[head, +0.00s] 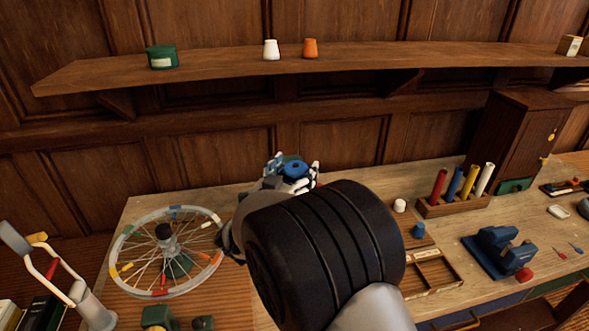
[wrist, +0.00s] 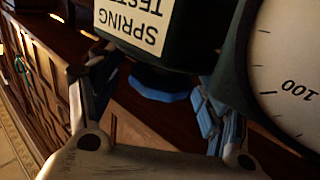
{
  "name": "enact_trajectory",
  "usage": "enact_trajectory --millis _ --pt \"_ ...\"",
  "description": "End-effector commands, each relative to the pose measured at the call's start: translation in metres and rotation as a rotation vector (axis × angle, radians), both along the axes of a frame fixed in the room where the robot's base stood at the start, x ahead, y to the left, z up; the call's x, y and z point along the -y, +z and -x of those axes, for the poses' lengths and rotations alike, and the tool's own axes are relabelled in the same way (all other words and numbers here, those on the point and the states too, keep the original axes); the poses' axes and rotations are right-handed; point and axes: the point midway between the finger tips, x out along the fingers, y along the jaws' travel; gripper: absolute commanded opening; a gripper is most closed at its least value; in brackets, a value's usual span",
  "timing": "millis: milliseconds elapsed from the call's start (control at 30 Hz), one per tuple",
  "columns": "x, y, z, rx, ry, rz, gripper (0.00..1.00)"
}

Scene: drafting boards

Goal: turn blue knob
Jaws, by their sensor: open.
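The blue knob (head: 294,168) shows in the head view between the fingers of my gripper (head: 292,174). In the wrist view the blue knob (wrist: 162,90) sits below a dark green box labelled "SPRING TEST…" (wrist: 150,22), the rest of the label cut off. My gripper (wrist: 150,80) is open there, with one finger on each side of the knob. I cannot tell whether either finger touches it. A white dial (wrist: 288,70) with the number 100 stands at the right of the wrist view. My arm hides most of the tester in the head view.
A spoked wheel (head: 167,252) lies left of my gripper on the bench. A rack of coloured tubes (head: 455,205), a blue tool (head: 500,250) and a wooden tray (head: 432,268) stand to the right. A shelf (head: 220,70) runs above along the panelled wall.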

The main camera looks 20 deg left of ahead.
Motion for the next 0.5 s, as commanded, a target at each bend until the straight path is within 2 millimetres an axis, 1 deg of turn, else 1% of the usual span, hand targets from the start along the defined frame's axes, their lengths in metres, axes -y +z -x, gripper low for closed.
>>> enact_trajectory --millis 167,267,367,500 --pt "0.000 0.000 0.002 -0.001 0.001 0.000 0.71" --pt "-0.002 0.000 0.012 0.000 0.001 -0.001 0.71" --pt "-0.004 0.000 0.030 -0.001 0.004 0.000 0.71" --pt "-0.006 0.000 0.061 0.000 0.005 0.002 0.71"
